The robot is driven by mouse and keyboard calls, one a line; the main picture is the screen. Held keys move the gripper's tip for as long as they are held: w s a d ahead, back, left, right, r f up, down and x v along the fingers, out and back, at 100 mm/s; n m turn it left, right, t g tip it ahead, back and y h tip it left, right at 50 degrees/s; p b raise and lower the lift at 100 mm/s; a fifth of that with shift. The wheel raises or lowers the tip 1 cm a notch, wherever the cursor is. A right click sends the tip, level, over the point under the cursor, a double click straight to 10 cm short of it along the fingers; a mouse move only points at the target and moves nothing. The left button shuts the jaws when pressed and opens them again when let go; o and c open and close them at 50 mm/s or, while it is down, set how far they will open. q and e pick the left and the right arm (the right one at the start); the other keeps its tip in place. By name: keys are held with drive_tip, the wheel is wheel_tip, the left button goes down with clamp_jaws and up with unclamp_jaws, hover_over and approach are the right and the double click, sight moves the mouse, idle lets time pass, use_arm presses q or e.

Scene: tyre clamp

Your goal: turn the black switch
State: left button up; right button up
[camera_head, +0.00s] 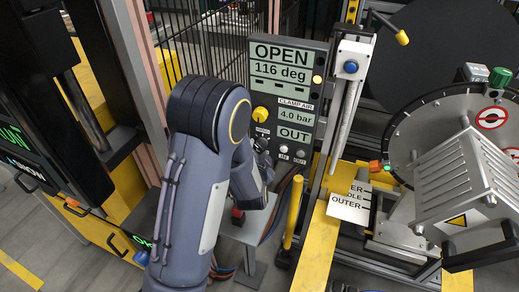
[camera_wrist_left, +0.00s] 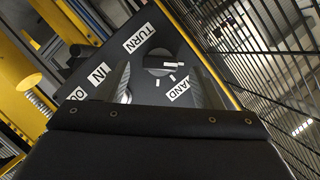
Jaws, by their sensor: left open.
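In the left wrist view, a dark panel carries white labels, with TURN, IN and HAND readable. Between the labels sits a round grey dial with a dark switch (camera_wrist_left: 160,64) across it. My left gripper (camera_wrist_left: 156,58) is open, its two grey fingers pointing at the panel on either side of the switch. No contact with the switch can be made out. In the head view my left gripper (camera_head: 264,160) is in front of the lower part of the control panel (camera_head: 317,70), mostly behind my left arm. The switch is not clear there. My right gripper does not show.
The panel's screen reads OPEN 116 deg, and below it 4.0 bar and OUT. A yellow knob (camera_head: 260,113) is just above my left gripper. A clamp machine with a round plate (camera_head: 412,128) stands at the right. Wire fencing (camera_wrist_left: 262,60) runs along the right in the wrist view.

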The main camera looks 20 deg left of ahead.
sight(261, 145)
use_arm(q)
drive_tip(key=shift+x, duration=1.15)
drive_tip(key=c, duration=1)
